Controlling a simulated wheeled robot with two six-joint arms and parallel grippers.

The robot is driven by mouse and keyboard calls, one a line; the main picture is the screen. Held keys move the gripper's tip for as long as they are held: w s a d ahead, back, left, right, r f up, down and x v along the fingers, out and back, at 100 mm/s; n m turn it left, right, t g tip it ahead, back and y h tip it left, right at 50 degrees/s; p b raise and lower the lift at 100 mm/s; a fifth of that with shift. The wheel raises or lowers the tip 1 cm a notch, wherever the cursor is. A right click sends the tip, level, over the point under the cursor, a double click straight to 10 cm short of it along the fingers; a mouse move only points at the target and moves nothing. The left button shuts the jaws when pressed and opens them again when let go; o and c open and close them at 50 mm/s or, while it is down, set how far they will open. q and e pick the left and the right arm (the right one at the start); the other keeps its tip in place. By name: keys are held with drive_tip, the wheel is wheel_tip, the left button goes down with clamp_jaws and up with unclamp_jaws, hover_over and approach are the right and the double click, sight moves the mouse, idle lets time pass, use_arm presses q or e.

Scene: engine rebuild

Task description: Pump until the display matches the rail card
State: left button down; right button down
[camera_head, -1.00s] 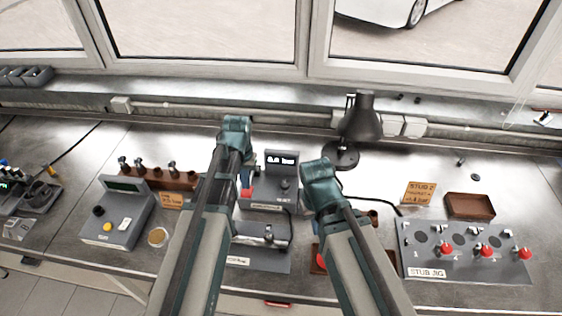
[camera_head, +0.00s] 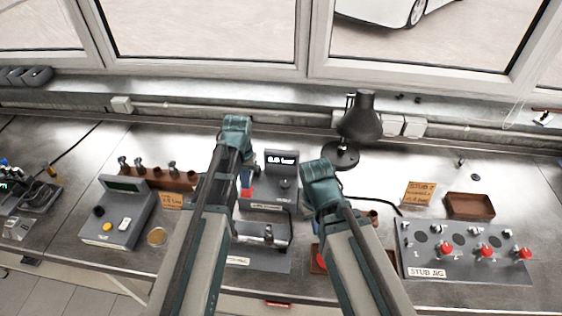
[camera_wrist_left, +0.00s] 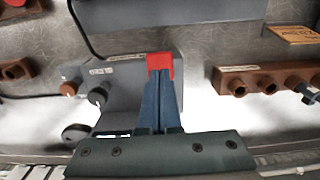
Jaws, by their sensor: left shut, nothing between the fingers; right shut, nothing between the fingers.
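The grey pump unit with its display (camera_head: 281,160) stands mid-bench in the head view. The display shows white digits and "bar"; I cannot read the figure surely. My left gripper (camera_head: 246,188) is over the unit's left side, its blue fingers shut. In the left wrist view these fingers (camera_wrist_left: 162,105) meet a red part (camera_wrist_left: 160,62) at their tips, likely the pump's button; I cannot tell whether it is pressed. The orange rail card (camera_head: 172,201) lies by the brown rail (camera_head: 175,180), its writing too small to read. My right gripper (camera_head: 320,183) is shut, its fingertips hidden.
A black lamp (camera_head: 360,125) stands behind the right gripper. The stub jig (camera_head: 465,262) with red knobs, another orange card (camera_head: 420,193) and a brown tray (camera_head: 470,206) are at right. A grey control box (camera_head: 118,225) is at left.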

sight(247, 191)
use_arm(q)
drive_tip(key=shift+f+b, duration=1.95)
drive_tip(key=shift+f, duration=0.05)
drive_tip(key=shift+r+p, duration=2.1)
drive_tip(key=shift+f, duration=0.15)
idle(0.3)
idle(1.1)
drive_tip(key=shift+f+b, duration=1.95)
drive_tip(key=shift+b, duration=0.15)
drive_tip(key=shift+r+p, duration=2.1)
